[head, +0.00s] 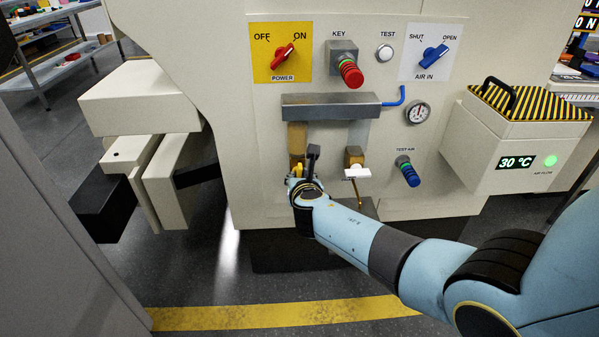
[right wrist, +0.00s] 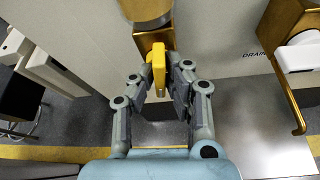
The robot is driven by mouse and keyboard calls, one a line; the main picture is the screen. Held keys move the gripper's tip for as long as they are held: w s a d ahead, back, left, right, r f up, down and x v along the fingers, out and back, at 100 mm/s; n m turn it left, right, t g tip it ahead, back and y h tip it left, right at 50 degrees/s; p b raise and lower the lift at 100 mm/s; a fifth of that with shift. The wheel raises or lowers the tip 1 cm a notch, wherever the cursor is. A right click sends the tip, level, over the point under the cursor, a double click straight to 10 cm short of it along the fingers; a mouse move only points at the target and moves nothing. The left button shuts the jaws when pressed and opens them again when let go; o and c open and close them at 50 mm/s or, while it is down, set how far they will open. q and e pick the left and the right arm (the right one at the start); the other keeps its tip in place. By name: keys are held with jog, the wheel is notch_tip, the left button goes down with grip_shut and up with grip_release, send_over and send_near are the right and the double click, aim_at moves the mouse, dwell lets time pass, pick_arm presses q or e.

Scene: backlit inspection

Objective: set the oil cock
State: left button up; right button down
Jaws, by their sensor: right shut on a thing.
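The oil cock is a brass fitting (head: 297,137) with a yellow handle (head: 298,168), on the machine's front under a grey metal bar. In the right wrist view, the yellow handle (right wrist: 158,62) hangs down from the brass body (right wrist: 147,10). My right gripper (head: 303,178) is at the handle and partly covers it in the head view. In the right wrist view, the fingers of this gripper (right wrist: 162,85) stand on both sides of the handle and are shut on it. My left gripper is not in view.
Close on the right is a second brass cock with a white handle (head: 357,173), by the DRAIN label (right wrist: 256,54). The grey bar (head: 330,107) juts out above. A blue-ringed test-air knob (head: 408,171) is farther right. A beige block (head: 168,180) stands out on the left.

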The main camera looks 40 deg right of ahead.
jog(key=shift+n+g+h+p, duration=0.3)
jog(key=shift+n, duration=0.3)
dwell(0.3)
jog(key=c, duration=1.4)
grip_release()
jog(key=shift+a, duration=0.1)
jog(key=v, duration=1.2)
jog(key=shift+f, duration=0.1)
